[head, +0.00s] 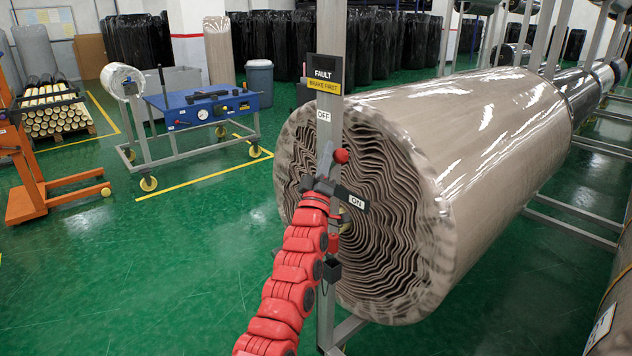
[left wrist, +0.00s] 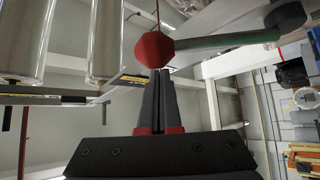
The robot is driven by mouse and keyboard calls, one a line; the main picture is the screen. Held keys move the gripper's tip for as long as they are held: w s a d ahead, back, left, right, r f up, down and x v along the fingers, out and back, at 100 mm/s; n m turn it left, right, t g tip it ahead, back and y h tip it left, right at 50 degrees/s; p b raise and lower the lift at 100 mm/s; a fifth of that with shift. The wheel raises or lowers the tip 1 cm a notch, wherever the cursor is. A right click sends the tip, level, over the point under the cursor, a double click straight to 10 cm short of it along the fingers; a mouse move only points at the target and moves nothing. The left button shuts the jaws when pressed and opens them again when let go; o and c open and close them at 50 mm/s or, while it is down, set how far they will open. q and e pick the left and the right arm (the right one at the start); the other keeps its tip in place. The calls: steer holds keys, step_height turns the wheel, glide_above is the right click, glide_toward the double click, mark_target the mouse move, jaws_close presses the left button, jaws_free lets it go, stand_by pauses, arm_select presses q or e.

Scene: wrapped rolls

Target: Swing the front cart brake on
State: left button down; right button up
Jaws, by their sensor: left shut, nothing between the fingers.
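The cart brake has a round red knob (head: 341,156) in front of a grey upright post. In the left wrist view the knob (left wrist: 153,48) sits at the end of a grey-green lever (left wrist: 225,40) running to a dark pivot at the upper right. An OFF label (head: 323,116) is above the knob and an ON label (head: 357,202) is below right. My left gripper (head: 328,154) is at the knob, fingers shut and empty. In the wrist view its fingertips (left wrist: 160,74) point at the knob's underside; I cannot tell whether they touch. My right gripper is not in view.
A large wrapped roll (head: 480,130) fills the space right behind the post. A blue-topped cart (head: 205,108) and an orange lift (head: 28,185) stand at left. Green floor (head: 130,280) is clear at lower left.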

mark_target(342, 161)
arm_select(q)
steer(key=s+f+m+h+b, duration=0.1)
steer(key=m+h+b, duration=0.1)
steer(key=b, duration=0.2)
steer(key=s+d+f+m+h+b, duration=0.1)
steer(key=m+h+b, duration=0.1)
steer(key=m+b, duration=0.1)
steer(key=s+d+f+m+g+h+b, duration=0.1)
steer(key=f+m+h+b, duration=0.1)
steer(key=b, duration=0.4)
steer(key=shift+d+m+h, duration=0.1)
steer(key=shift+m+h, duration=0.3)
steer(key=shift+m, duration=0.1)
steer(key=shift+s+d+f+m+g+h+b, duration=0.15)
steer(key=shift+f+m+g+h+b, duration=0.15)
steer(key=shift+m+g+h, duration=0.35)
steer(key=shift+s+d+f+m+g+h+b, duration=0.1)
steer(key=shift+s+f+m+g+h+b, duration=0.2)
steer(key=shift+m+h, duration=0.65)
steer(key=shift+s+d+f+m+g+h+b, duration=0.1)
steer(key=shift+f+m+g+h+b, duration=0.35)
steer(key=shift+m, duration=0.65)
steer(key=shift+r, duration=0.15)
steer(key=shift+r, duration=0.1)
